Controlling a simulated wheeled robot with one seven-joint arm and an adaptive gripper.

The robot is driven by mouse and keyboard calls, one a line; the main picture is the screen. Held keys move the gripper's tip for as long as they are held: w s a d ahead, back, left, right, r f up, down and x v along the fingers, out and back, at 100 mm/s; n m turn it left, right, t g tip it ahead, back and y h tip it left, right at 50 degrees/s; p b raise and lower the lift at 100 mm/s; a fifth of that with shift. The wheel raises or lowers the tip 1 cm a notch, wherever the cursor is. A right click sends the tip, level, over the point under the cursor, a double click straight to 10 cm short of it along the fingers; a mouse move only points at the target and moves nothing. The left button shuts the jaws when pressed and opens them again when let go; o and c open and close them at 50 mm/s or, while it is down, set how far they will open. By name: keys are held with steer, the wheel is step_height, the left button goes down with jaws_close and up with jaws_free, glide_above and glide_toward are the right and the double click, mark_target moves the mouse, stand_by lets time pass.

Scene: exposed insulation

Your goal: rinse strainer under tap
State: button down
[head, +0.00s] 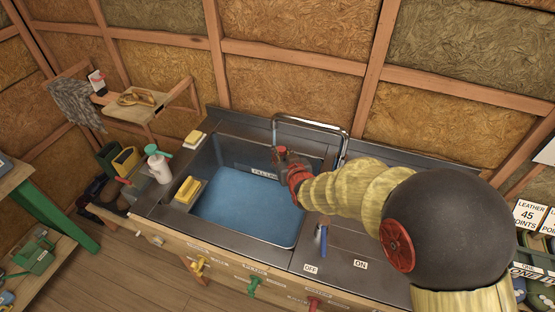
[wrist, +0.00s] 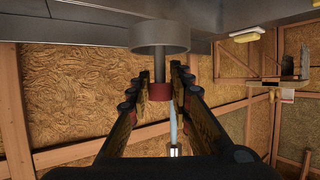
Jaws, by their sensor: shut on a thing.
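My gripper (head: 285,160) is over the sink basin (head: 240,205), close to the end of the chrome tap (head: 310,122). In the wrist view its fingers (wrist: 160,92) are shut on the red-banded stem of the strainer (wrist: 160,36), which has a grey round body. The wrist picture appears upside down. A thin pale blue strip (wrist: 174,128) shows between the fingers; I cannot tell whether it is water. The strainer is hard to make out in the head view. A blue lever (head: 323,240) stands nearer the OFF sign (head: 311,268) than the ON sign (head: 360,265).
A sponge on a dish (head: 188,191) sits at the basin's left edge. A white bottle (head: 159,165) stands on the left counter. Another yellow block (head: 195,137) lies at the back left. A small wall shelf (head: 140,103) hangs behind it.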

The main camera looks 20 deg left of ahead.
steer(key=s+d, duration=0.2)
steer(key=s, duration=0.5)
steer(key=shift+s+d, duration=0.15)
steer(key=shift+s, duration=0.15)
stand_by(0.4)
stand_by(1.0)
steer(key=s+d+r+p, duration=0.1)
steer(key=s+r+p, duration=0.1)
steer(key=s+r, duration=0.2)
steer(key=shift+s+d, duration=0.25)
steer(key=shift+s, duration=0.1)
stand_by(0.8)
